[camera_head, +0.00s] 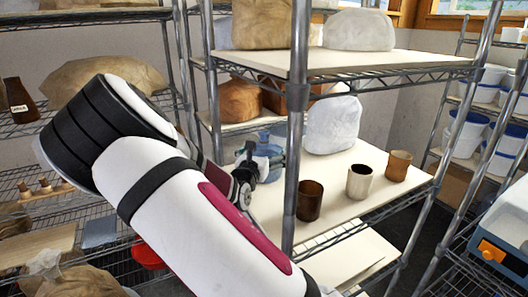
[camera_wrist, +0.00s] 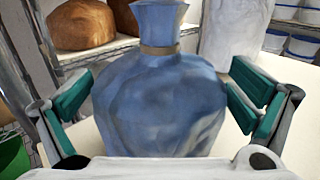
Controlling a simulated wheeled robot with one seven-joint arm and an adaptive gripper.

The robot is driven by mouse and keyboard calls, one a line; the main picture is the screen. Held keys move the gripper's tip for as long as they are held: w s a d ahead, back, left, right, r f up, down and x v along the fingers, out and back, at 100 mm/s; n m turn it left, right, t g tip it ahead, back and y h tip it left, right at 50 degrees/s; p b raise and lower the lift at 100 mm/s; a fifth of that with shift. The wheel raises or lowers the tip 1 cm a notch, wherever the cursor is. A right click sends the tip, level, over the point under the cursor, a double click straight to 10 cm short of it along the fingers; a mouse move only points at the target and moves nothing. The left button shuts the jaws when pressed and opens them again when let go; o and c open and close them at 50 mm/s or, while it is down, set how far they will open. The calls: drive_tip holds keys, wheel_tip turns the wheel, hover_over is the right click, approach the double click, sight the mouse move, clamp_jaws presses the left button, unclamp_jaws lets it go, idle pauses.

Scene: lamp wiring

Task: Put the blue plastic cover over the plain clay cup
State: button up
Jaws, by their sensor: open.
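The blue plastic cover (camera_wrist: 160,105) has a narrow gathered neck with a tan band and a wide, wrinkled body. It stands upright on the shelf board; in the head view only part of it (camera_head: 266,138) shows behind my gripper (camera_head: 262,163). In the wrist view my gripper (camera_wrist: 163,95) is open, with one teal-padded finger on each side of the cover's body. I cannot tell whether the pads touch it. Three cups stand to the right on the same board: dark brown (camera_head: 310,201), pale cream (camera_head: 359,182) and plain orange-brown clay (camera_head: 398,165). None is covered.
A white wrapped bundle (camera_head: 332,122) stands behind the cups. A metal shelf post (camera_head: 293,140) rises between my gripper and the cups. The upper shelf (camera_head: 400,64) hangs over the board (camera_head: 345,212). A brown wrapped lump (camera_wrist: 82,24) sits behind the cover.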

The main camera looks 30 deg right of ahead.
drive_tip(key=v, duration=1.2)
drive_tip(key=shift+r, duration=0.2)
